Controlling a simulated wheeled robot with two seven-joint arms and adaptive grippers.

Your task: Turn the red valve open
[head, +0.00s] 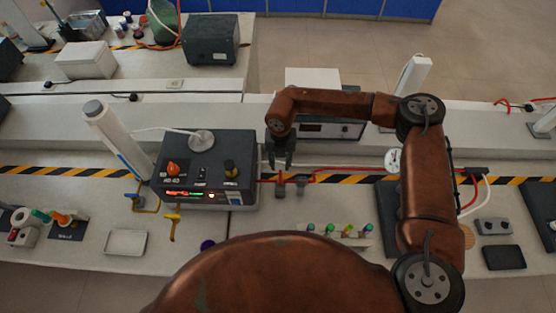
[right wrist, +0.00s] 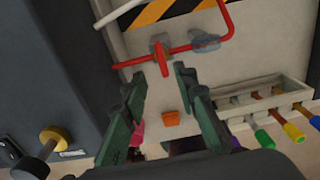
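A red pipe (head: 318,171) runs along the bench just right of the dark control box, with small grey fittings on it. In the right wrist view a red lever (right wrist: 161,62) stands at a grey fitting on this pipe; it looks like the red valve's handle. My left gripper is out of view.
The dark control box (head: 230,150) with knobs stands close left of the right gripper. A white rack (right wrist: 270,105) with colored-capped pieces lies to the right. An orange block (right wrist: 171,118) shows below the fingers. A metal tray (head: 126,242) sits at left.

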